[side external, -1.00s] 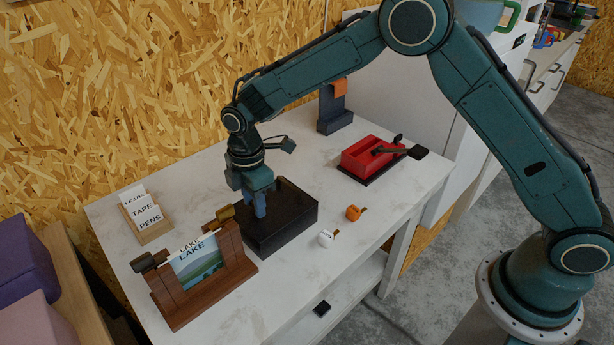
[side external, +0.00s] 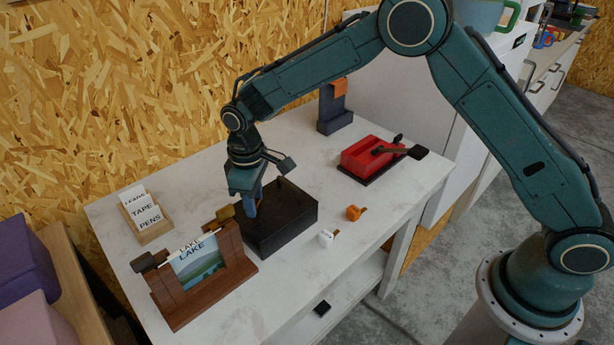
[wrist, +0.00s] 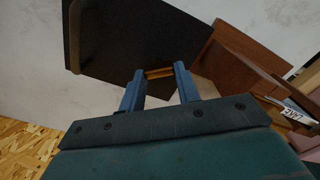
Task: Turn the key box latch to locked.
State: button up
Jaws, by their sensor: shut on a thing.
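The key box appears to be the black box (side external: 290,208) on the pale table, below my gripper. In the wrist view its dark face (wrist: 130,35) fills the top, with a brownish strip (wrist: 75,40) along its left side. My gripper (side external: 250,210) points down at the box's left end. In the wrist view its blue fingers are closed around a narrow brass-coloured bar (wrist: 158,73), seemingly the latch. The fingers hide most of the bar, and its locked or unlocked position cannot be told.
A wooden frame with a lake picture (side external: 197,262) stands close at the left. A red box (side external: 367,154) and a label holder (side external: 145,215) stand farther off.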

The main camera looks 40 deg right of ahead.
jog(key=m, duration=0.7)
jog(key=shift+w+d+r, duration=0.1)
dwell(0.5)
jog(key=o, duration=1)
jog(key=shift+r, duration=6.9)
